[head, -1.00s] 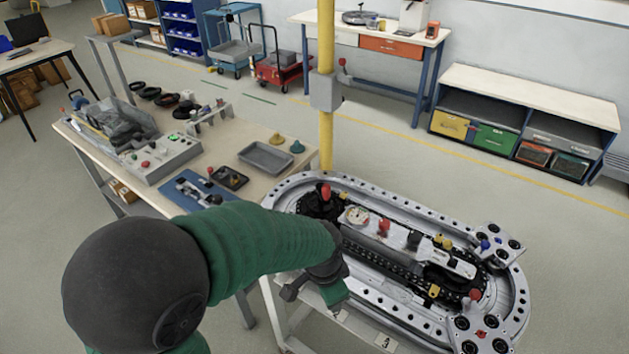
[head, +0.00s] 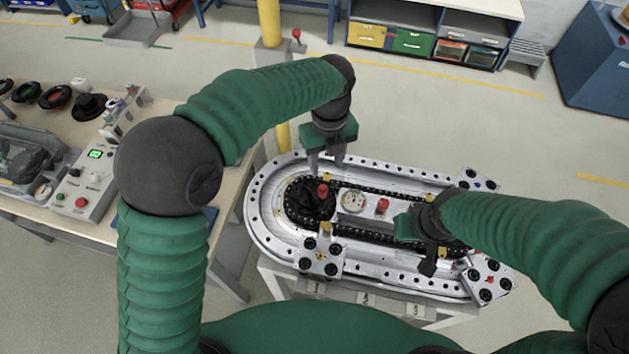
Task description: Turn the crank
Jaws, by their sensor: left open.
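The crank is at the left end of the oval metal track (head: 262,205). Its red knob (head: 322,190) stands up over a black round wheel (head: 303,203). My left gripper (head: 327,164) points down just above and behind the red knob, with its fingers apart and nothing seen between them. I cannot tell whether a finger touches the knob. My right gripper (head: 405,228) is low over the right-middle part of the track, right of a red button (head: 382,206).
A round dial (head: 354,201) sits beside the crank. A yellow post (head: 270,30) stands behind the track's left end. A workbench (head: 40,208) with a control box (head: 86,188) is at left. Open floor lies behind the track, with a blue cabinet (head: 597,70) at far right.

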